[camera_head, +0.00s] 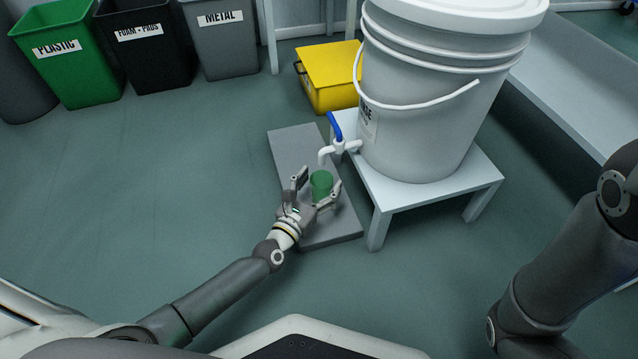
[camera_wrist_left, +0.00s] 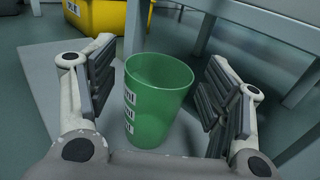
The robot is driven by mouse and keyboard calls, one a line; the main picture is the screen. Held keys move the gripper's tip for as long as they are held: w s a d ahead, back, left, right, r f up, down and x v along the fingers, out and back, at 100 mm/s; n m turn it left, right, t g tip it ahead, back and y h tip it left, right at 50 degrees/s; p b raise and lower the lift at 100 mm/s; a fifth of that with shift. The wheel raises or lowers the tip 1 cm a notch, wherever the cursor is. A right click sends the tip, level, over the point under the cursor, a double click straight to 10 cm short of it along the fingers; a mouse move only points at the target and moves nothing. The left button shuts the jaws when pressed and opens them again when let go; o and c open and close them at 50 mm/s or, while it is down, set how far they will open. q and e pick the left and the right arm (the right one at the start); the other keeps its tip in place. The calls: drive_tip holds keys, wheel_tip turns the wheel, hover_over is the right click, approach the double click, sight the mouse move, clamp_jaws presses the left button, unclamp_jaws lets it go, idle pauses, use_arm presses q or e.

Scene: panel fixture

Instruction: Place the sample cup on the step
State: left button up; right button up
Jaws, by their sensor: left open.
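The green sample cup (camera_head: 321,185) stands upright on the grey step (camera_head: 294,147), below and a little in front of the white tap. In the left wrist view the cup (camera_wrist_left: 158,100) shows its open top and white labels on its left side. My left gripper (camera_head: 318,187) is open around the cup, with one finger pad on each side. In the left wrist view gaps show between the cup and both pads of the gripper (camera_wrist_left: 160,95). My right arm shows at the right edge of the head view, but its gripper is out of view.
A white bucket (camera_head: 420,120) with a blue-handled tap (camera_head: 338,145) stands on a white stand (camera_head: 400,192) right of the step. A yellow box (camera_head: 330,75) is behind. Plastic (camera_head: 68,65), foam-pads (camera_head: 145,55) and metal (camera_head: 222,45) bins line the back left. The left floor is clear.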

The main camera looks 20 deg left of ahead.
use_arm(q)
drive_tip(key=shift+r, duration=0.15)
drive_tip(key=shift+s+p, duration=0.3)
drive_tip(key=shift+p, duration=0.05)
drive_tip(key=s+a+p, duration=0.2)
drive_tip(key=s+p, duration=0.1)
drive_tip(key=s, duration=0.8)
drive_tip(key=shift+p, duration=0.4)
drive_tip(key=shift+s+a, duration=0.1)
